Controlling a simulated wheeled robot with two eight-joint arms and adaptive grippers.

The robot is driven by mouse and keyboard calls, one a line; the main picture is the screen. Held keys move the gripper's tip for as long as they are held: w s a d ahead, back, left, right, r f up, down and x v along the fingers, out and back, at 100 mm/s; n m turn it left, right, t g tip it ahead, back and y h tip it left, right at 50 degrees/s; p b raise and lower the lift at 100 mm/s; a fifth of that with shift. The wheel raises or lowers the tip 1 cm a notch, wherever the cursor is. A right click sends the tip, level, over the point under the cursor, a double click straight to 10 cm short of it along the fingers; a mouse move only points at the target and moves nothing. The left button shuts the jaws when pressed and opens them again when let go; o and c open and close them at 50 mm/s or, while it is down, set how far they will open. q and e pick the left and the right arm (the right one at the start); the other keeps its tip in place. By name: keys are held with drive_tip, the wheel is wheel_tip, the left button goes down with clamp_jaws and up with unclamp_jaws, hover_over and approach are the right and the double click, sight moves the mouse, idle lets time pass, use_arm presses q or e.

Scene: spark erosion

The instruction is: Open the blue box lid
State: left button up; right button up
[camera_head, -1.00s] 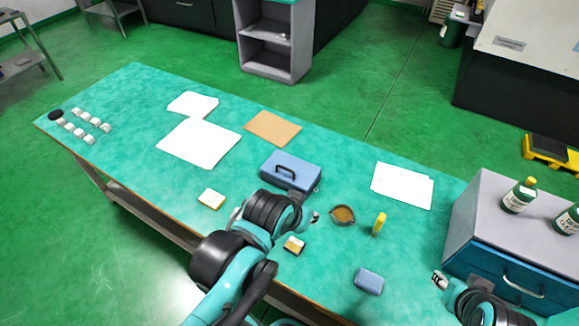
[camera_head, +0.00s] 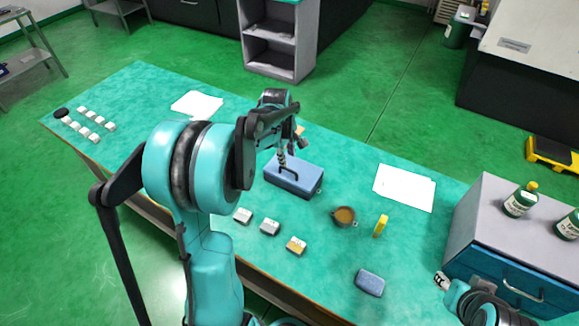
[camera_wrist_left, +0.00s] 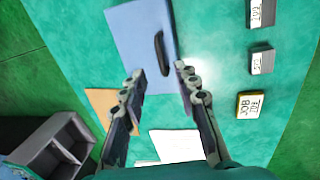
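The blue box (camera_head: 300,182) stands on the teal table with its lid down. Its black handle (camera_wrist_left: 160,53) is on top. My left gripper (camera_head: 291,153) is at the box, over its handle side. In the left wrist view my left gripper (camera_wrist_left: 159,76) is open and empty, its fingertips on either side of the handle's near end. Whether it touches the box I cannot tell. My right gripper (camera_head: 440,281) is at the table's right, in front of the blue drawer; its fingers are too small to read.
Several small labelled blocks (camera_head: 269,227) lie in front of the box. A brown dish (camera_head: 344,216), a yellow piece (camera_head: 381,226) and a small blue case (camera_head: 369,283) are to the right. White sheets (camera_head: 404,187) lie flat. A drawer cabinet (camera_head: 510,277) stands at far right.

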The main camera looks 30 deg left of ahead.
sight(290, 170)
use_arm(q)
drive_tip(key=f, duration=0.2)
drive_tip(key=w+f+b, duration=0.1)
drive_tip(key=f, duration=0.2)
drive_tip(key=f+b, duration=0.1)
drive_tip(key=f, duration=0.1)
drive_tip(key=shift+w+f, duration=0.25)
drive_tip(key=shift+w, duration=0.05)
clamp_jaws()
